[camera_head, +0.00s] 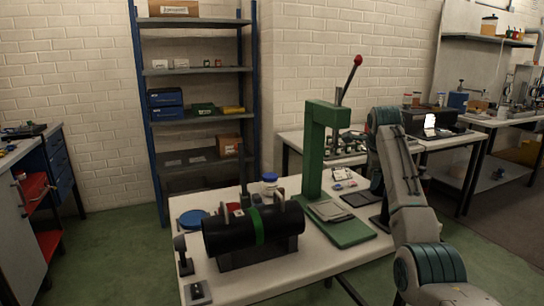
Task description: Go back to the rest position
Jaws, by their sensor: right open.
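My right gripper (379,217) hangs at the end of my grey-green right arm, which rises from the lower right and bends down over the right side of the white table (262,285). It is small and dark here, to the right of the green press and well apart from the cylinder; its jaws are open and I see nothing held in them. The black cylinder (225,235) with a green band lies on its side on a dark stand at the front of the table. My left gripper is not in view.
A green press (315,150) with a red-knobbed lever stands at the table's back right, close to my right arm. A blue-framed shelf (196,71) stands against the wall.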

